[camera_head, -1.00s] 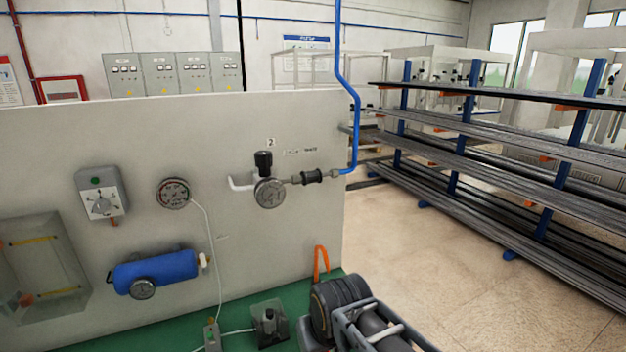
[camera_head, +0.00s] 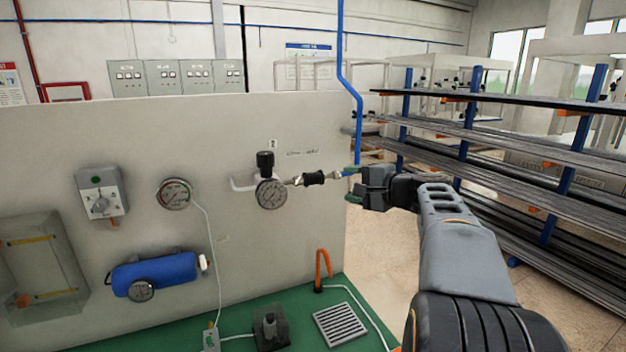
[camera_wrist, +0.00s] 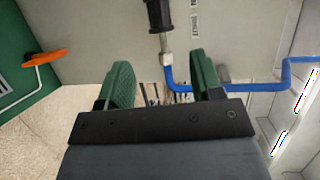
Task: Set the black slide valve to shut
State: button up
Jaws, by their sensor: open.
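The black slide valve (camera_head: 313,178) is a ribbed black sleeve on the metal pipe run of the grey panel, between the round gauge and the blue hose. In the wrist view the black sleeve (camera_wrist: 159,14) shows at the top edge, partly cut off. My gripper (camera_head: 352,184) is at the panel's right edge, right of the sleeve and apart from it. In the wrist view its two green fingers (camera_wrist: 160,80) are spread wide, with nothing held. The fitting and the blue hose bend appear between and beyond the fingertips.
The blue hose (camera_head: 357,110) rises from the pipe end close to my gripper. A gauge (camera_head: 270,194) with a black knob (camera_head: 265,160) sits left of the sleeve. An orange hook (camera_head: 323,264) stands below on the green bench. A rack (camera_head: 480,135) stands at right.

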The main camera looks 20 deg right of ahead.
aim_at(318, 179)
jog(key=p+x, duration=0.3)
jog(key=x, duration=1)
jog(key=shift+w+a+f+p, duration=0.1)
jog(key=shift+w+f+p, duration=0.05)
jog(key=shift+p, duration=0.2)
jog(key=c, duration=1)
jog(key=shift+c, duration=0.5)
